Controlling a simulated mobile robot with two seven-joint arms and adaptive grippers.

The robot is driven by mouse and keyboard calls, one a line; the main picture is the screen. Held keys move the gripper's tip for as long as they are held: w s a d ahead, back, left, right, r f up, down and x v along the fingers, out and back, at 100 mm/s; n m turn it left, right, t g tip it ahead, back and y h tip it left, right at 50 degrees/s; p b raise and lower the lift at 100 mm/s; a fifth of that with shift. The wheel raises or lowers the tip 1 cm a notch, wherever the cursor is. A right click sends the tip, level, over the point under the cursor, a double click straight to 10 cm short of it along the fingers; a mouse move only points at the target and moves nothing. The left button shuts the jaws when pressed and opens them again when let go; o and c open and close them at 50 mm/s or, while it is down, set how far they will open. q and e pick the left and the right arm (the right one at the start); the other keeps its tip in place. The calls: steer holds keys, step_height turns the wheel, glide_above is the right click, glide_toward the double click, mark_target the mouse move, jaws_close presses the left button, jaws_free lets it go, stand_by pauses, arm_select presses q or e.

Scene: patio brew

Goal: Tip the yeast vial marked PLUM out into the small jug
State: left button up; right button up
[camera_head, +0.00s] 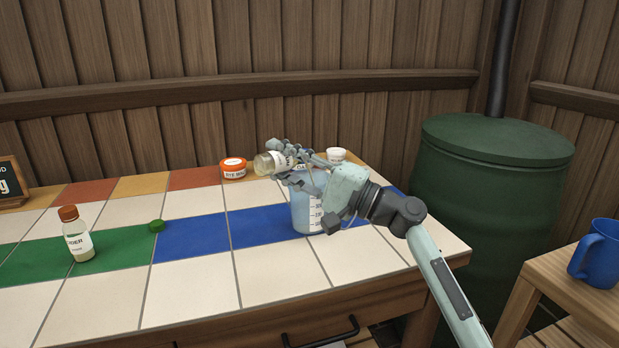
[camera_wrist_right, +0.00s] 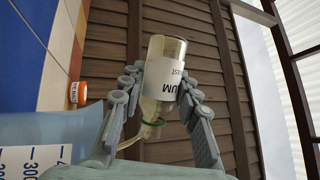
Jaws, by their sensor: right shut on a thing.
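My right gripper (camera_head: 292,164) is shut on the PLUM vial (camera_head: 268,163), a clear glass vial with a white label and pale yellowish contents. The vial lies tipped nearly on its side above the small jug (camera_head: 303,212), its base to the left. In the right wrist view the vial (camera_wrist_right: 165,58) sits between the fingers (camera_wrist_right: 157,100), its uncapped mouth with a green ring toward the jug. A thin yellowish stream runs from the mouth toward the translucent blue jug (camera_wrist_right: 75,128). The jug's inside is mostly hidden. My left gripper is out of view.
A green cap (camera_head: 156,226) lies on the tiles. A vial with an orange-brown cap (camera_head: 77,236) stands at left. An orange-lidded tub (camera_head: 233,168) and a small white tub (camera_head: 337,155) stand at the back. A blue mug (camera_head: 597,250) is on the side table.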

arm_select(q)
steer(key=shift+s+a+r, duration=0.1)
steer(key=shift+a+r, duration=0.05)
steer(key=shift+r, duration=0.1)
arm_select(e)
steer(key=shift+s+f+m+t, duration=0.15)
steer(key=shift+m+t, duration=0.25)
steer(key=shift+m, duration=0.1)
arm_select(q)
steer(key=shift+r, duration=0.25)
arm_select(e)
steer(key=shift+f, duration=0.1)
arm_select(q)
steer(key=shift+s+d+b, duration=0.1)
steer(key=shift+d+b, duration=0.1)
steer(key=shift+b, duration=0.15)
arm_select(e)
steer(key=shift+f+m+t, duration=0.1)
steer(key=shift+m+t, duration=0.2)
steer(key=shift+m, duration=0.2)
